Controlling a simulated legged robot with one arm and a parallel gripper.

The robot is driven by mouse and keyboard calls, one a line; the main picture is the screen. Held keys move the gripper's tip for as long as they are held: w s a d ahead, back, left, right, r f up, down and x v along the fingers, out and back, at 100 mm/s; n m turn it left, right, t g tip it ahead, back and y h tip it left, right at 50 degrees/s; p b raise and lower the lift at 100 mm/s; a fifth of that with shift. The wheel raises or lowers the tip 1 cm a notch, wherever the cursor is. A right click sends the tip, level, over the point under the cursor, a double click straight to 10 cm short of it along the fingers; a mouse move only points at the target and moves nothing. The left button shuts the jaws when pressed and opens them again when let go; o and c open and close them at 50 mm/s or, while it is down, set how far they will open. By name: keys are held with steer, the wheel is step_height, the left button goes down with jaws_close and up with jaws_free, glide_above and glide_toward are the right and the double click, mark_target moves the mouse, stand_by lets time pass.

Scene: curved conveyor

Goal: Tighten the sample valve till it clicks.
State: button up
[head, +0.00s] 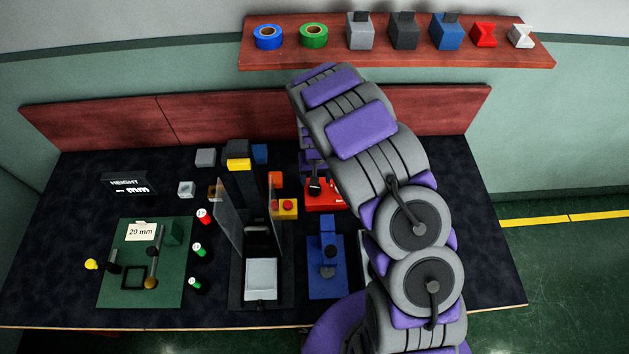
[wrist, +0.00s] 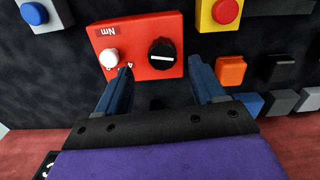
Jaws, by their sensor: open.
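A red box (wrist: 138,30) marked "Nm" carries a white knob (wrist: 109,57) and a black round knob (wrist: 161,54) with a white line across it. No label naming the sample valve is readable; the black knob looks like a turning handle. My gripper (wrist: 162,68) is open, one finger on each side of the black knob in the wrist view. The left fingertip overlaps the box between the two knobs. I cannot tell whether the fingers touch anything. In the head view the red box (head: 330,204) shows partly, beside my arm.
A yellow box with a red button (head: 286,208) stands left of the red box. A blue fixture (head: 322,285) stands in front of it. A tall black stand with clear panels (head: 237,200) and a green board (head: 115,285) lie further left. A shelf (head: 400,57) hangs behind.

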mark_target(314, 189)
step_height(314, 189, up, 13)
steer(key=p, duration=0.1)
steer(key=shift+s+a+r+t, duration=0.15)
steer(key=shift+s+a+t, duration=0.05)
steer(key=shift+s+t, duration=0.1)
steer(key=shift+d, duration=0.1)
